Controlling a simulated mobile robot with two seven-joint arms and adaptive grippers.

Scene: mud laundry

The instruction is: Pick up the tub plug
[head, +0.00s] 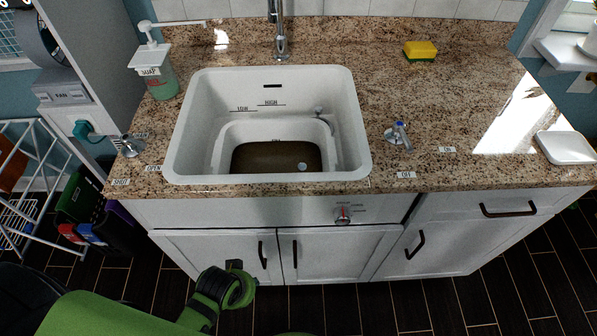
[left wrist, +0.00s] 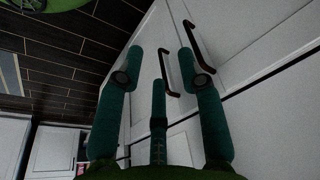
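The white sink (head: 181,140) is set in the granite counter, with a smaller white tub (head: 222,133) inside it holding brown, murky liquid. A small pale round thing (head: 302,166) shows in the liquid near the tub's front right; I cannot tell whether it is the tub plug. A small grey fitting (head: 319,111) sits at the tub's back right rim. My left gripper (head: 237,268) is low in front of the cabinet doors, below the counter and apart from the sink. In the left wrist view its teal fingers (left wrist: 160,50) are spread and empty. My right gripper is not visible.
A faucet (head: 280,38) stands behind the sink, a soap dispenser (head: 154,70) at back left. Taps (head: 399,137) (head: 128,146) flank the sink. A yellow sponge (head: 420,51) and white dish (head: 567,147) lie right. Cabinet handles (head: 263,254) protrude near my left gripper.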

